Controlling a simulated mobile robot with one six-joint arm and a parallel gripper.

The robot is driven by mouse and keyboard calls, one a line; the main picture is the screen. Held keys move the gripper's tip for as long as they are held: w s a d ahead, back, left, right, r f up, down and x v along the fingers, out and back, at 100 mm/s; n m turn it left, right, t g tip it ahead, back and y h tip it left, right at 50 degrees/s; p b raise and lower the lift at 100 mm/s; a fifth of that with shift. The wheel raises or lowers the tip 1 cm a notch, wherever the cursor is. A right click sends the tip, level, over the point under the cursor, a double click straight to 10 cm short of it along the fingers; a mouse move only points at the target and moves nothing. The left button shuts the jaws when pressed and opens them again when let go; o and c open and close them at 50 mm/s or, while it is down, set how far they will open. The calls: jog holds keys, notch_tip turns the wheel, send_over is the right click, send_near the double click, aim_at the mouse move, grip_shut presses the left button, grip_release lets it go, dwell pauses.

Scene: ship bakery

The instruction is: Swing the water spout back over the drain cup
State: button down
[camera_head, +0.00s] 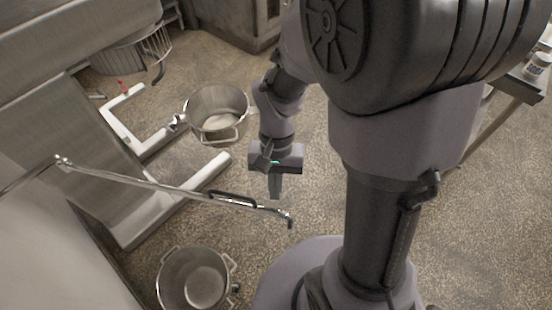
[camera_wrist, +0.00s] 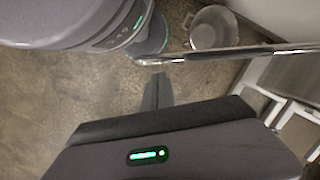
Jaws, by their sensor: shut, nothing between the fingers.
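The water spout (camera_head: 165,184) is a long thin chrome pipe running from a pivot at the left to a bent-down tip, with a dark handle (camera_head: 232,201) along it. In the wrist view the spout (camera_wrist: 240,53) crosses above the floor, its bent end just beyond my fingertips. My gripper (camera_head: 274,196) points down, shut and empty, close to the spout's tip end; I see no clear contact. In the wrist view my gripper (camera_wrist: 157,80) has its fingers together. A round metal pot with handles (camera_head: 165,275) stands below; I cannot tell whether it is the drain cup.
The same pot (camera_wrist: 194,35) shows beyond the spout in the wrist view. A second metal bowl (camera_head: 187,112) sits by a white-legged machine base (camera_head: 122,115). A wire guard (camera_head: 157,46) is at the upper left. Speckled floor (camera_head: 320,190) lies open around my gripper.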

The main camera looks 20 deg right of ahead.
jog(key=p+v, duration=0.5)
jog(key=v, duration=1)
jog(key=d+f+m+b, duration=0.3)
jog(key=d+f+b, duration=0.35)
jog(key=b, duration=0.65)
jog(key=s+a+f+b, duration=0.2)
jog(key=f+b, duration=0.1)
jog(key=f, duration=0.2)
jog(key=s+a+f+b, duration=0.3)
jog(key=f, duration=0.3)
jog(key=shift+a+y+b, duration=0.3)
jog(key=shift+a, duration=0.05)
jog(key=shift+s+r, duration=0.1)
jog(key=shift+s, duration=0.1)
jog(key=s+a+m+b, duration=0.1)
jog(key=s+a+b, duration=0.1)
jog(key=s+a, duration=0.9)
jog(key=shift+s, duration=0.85)
jog(key=shift+a, duration=0.1)
